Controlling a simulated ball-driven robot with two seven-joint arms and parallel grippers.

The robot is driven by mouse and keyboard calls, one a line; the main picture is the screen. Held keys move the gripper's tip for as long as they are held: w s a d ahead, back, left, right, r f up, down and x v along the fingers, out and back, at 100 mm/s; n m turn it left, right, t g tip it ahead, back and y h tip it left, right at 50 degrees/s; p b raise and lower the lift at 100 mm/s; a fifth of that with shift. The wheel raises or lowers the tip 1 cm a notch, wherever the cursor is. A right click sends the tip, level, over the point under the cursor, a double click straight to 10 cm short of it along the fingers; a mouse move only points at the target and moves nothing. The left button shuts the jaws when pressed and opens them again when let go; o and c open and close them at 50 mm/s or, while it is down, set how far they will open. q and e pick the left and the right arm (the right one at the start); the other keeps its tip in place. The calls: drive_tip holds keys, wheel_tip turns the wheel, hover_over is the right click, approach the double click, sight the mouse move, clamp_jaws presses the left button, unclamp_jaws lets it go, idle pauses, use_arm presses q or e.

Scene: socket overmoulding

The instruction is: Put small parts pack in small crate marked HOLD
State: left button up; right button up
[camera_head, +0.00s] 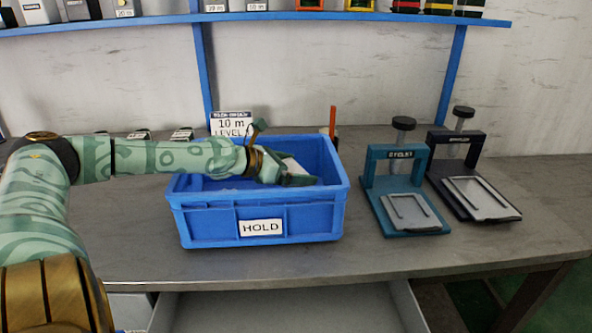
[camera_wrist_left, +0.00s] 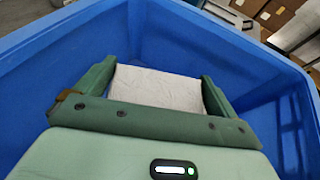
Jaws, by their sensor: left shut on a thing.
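The small crate (camera_head: 195,223) is blue, marked HOLD, and stands on the grey bench. It also shows around the gripper in the left wrist view (camera_wrist_left: 42,62). My left gripper (camera_head: 292,172) is over the crate, reaching into its opening. It is shut on a pale, whitish pack (camera_wrist_left: 155,88), taken to be the small parts pack, which sits between the two green fingers. The pack also shows in the head view (camera_head: 291,164). I cannot tell whether it touches the crate floor. My right gripper is not in view.
A teal press (camera_head: 398,188) and a dark press (camera_head: 470,175) stand to the right of the crate. A sign reading 10 m LEVEL (camera_head: 231,124) stands behind the crate. An open drawer (camera_head: 290,312) is below the bench edge. A blue shelf (camera_head: 330,15) runs above.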

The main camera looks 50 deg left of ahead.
use_arm(q)
drive_tip(key=shift+f+b, duration=0.3)
drive_tip(key=shift+f, duration=0.2)
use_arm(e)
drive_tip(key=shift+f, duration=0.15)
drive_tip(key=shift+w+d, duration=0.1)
use_arm(q)
drive_tip(key=o, duration=0.6)
drive_tip(key=shift+r, duration=0.3)
drive_tip(key=r+p, duration=0.1)
drive_tip(key=s+r+p, duration=0.1)
drive_tip(key=p, duration=0.1)
drive_tip(key=s+r+p, duration=0.1)
drive_tip(key=shift+s+a+p, duration=0.1)
drive_tip(key=shift+a+p, duration=0.15)
drive_tip(key=shift+p, duration=0.15)
drive_tip(key=s+p, duration=0.2)
drive_tip(key=p, duration=0.1)
drive_tip(key=s+a+p, duration=0.1)
drive_tip(key=s+p, duration=0.1)
drive_tip(key=p, duration=0.1)
drive_tip(key=shift+s+a+r, duration=0.1)
drive_tip(key=shift+s+r, duration=0.1)
drive_tip(key=shift+s, duration=0.1)
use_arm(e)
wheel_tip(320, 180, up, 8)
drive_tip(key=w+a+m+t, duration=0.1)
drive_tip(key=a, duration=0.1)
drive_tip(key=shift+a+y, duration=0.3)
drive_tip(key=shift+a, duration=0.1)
